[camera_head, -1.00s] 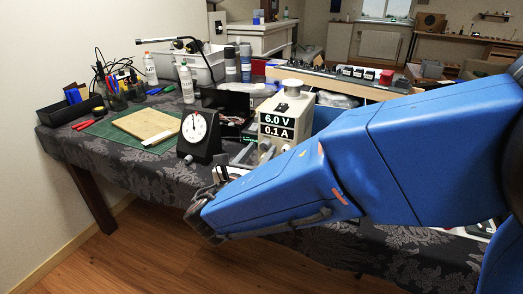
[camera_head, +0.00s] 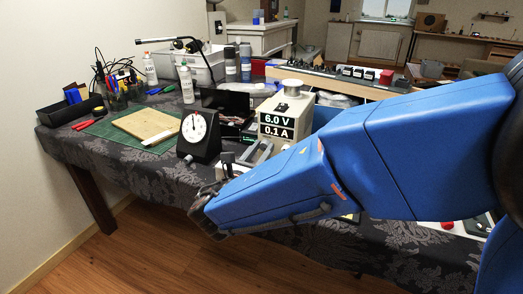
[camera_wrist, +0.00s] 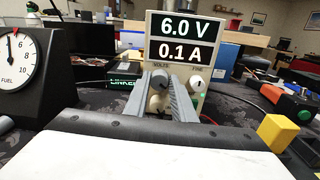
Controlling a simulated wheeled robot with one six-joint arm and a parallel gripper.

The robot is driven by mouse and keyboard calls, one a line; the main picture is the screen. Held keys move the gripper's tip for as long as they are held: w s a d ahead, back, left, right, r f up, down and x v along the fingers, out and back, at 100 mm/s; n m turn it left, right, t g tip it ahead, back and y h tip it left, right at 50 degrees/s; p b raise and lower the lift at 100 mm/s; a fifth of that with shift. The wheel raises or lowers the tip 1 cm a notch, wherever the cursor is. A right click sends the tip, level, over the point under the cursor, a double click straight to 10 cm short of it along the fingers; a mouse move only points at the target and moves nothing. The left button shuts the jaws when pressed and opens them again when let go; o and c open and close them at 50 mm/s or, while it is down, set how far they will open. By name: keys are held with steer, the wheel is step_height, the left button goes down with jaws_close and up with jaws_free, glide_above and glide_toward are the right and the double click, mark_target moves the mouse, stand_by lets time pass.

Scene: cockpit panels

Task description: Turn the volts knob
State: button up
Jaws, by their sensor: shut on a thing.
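The power supply is a cream box whose display (camera_wrist: 187,39) reads 6.0 V and 0.1 A. It also stands on the table in the head view (camera_head: 285,103). The volts knob (camera_wrist: 160,80), grey-faced, sits under the VOLTS label in the wrist view. My gripper (camera_wrist: 160,86) has one grey finger on each side of this knob and is shut on it. A paler knob (camera_wrist: 158,104) shows lower between the fingers. The fine knob (camera_wrist: 197,84) is to the right, outside the fingers. In the head view my blue arm hides the lower front of the supply.
A black fuel gauge (camera_wrist: 28,62) stands close on the left. The table has a dark patterned cloth (camera_head: 75,155), with a wooden board (camera_head: 145,124) on a green mat.

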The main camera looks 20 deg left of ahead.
steer(key=shift+m, duration=1.3)
steer(key=o, duration=1.1)
steer(key=shift+c, duration=0.2)
steer(key=s, duration=1.7)
steer(key=shift+s+a+f, duration=0.15)
steer(key=shift+s+a, duration=0.1)
steer(key=shift+a, duration=0.15)
steer(key=shift+s, duration=0.1)
